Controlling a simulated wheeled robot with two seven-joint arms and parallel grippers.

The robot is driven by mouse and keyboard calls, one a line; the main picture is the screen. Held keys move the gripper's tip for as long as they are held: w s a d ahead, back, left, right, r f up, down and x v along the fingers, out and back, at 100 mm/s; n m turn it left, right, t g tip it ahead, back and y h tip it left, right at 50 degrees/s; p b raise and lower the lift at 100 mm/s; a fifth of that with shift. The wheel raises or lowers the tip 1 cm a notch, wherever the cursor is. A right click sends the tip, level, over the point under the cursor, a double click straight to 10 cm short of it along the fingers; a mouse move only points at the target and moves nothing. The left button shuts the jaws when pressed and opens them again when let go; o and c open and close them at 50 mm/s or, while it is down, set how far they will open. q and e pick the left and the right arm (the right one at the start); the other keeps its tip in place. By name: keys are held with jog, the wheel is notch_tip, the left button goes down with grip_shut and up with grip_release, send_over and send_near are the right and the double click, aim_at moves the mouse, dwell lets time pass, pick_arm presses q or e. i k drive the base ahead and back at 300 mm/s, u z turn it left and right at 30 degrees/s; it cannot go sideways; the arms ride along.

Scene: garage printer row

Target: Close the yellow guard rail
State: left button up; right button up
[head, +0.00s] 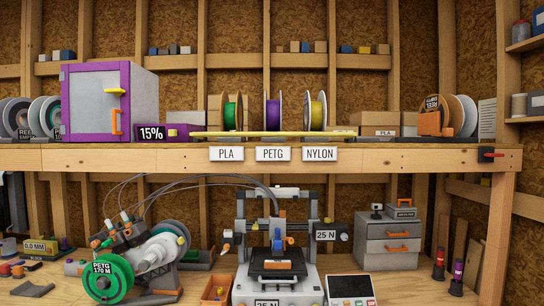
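The yellow guard rail (335,130) is a thin, long bar low along the front of the upper shelf, in front of three upright spools. It looks level, spanning from near the purple box to just past the yellow spool. Whether it is latched at either end cannot be told. The spools are green (230,111), purple (273,112) and yellow (317,111), above the PLA, PETG and NYLON labels. Neither of my grippers is in view.
A grey and purple cabinet (85,102) stands left on the upper shelf (130,158); an orange holder (430,123) with reels stands right. Below are a printer (277,265), a green-spool machine (108,277) and a drawer unit (388,243). A red clamp (487,154) sits on the shelf edge.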

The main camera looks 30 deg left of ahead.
aim_at(199, 135)
jog(key=u, duration=1.7)
jog(key=i, duration=0.9)
jog(key=z, duration=0.05)
